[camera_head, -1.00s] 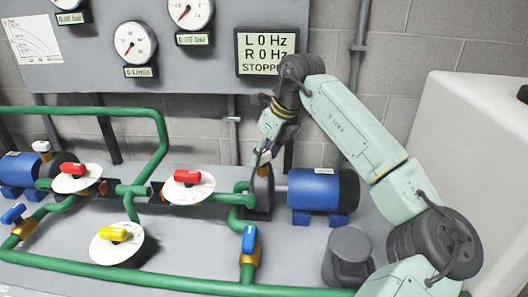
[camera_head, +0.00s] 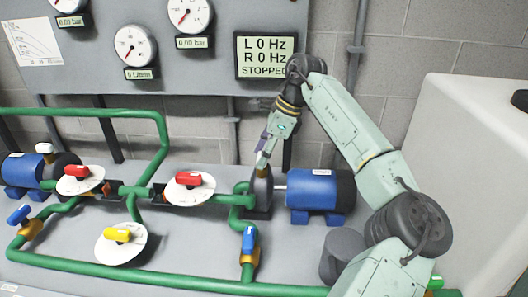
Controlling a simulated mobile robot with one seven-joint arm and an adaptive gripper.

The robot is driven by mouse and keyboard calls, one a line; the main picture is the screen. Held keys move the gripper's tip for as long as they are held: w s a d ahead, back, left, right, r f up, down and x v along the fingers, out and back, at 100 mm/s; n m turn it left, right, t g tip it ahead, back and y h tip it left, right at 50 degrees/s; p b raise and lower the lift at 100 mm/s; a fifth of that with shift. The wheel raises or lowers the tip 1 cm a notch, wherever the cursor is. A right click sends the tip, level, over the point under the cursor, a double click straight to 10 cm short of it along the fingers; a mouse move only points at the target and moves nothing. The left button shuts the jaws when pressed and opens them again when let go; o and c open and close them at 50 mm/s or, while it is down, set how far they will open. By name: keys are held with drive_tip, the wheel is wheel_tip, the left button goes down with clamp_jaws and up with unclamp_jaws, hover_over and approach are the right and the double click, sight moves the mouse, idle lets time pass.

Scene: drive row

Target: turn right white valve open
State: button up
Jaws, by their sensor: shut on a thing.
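My gripper (camera_head: 262,162) points down at the top of the dark pump head (camera_head: 262,188) of the right pump, where the right white valve sits. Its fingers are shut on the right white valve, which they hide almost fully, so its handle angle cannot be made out. The right pump's blue motor (camera_head: 312,190) lies just to the right. The matching left white valve (camera_head: 44,148) stands on the left pump, clear of my gripper.
Red valves (camera_head: 188,179) and a yellow valve (camera_head: 117,235) sit on white discs to the left. A blue valve (camera_head: 249,240) stands in front on the green pipe (camera_head: 180,284). The display (camera_head: 266,55) above reads 0 Hz for both and stopped. A grey cylinder (camera_head: 342,252) is at front right.

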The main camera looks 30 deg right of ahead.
idle(0.4)
drive_tip(key=o, duration=1.1)
drive_tip(key=shift+o, duration=0.2)
drive_tip(key=v, duration=1.2)
drive_tip(key=shift+a, duration=0.1)
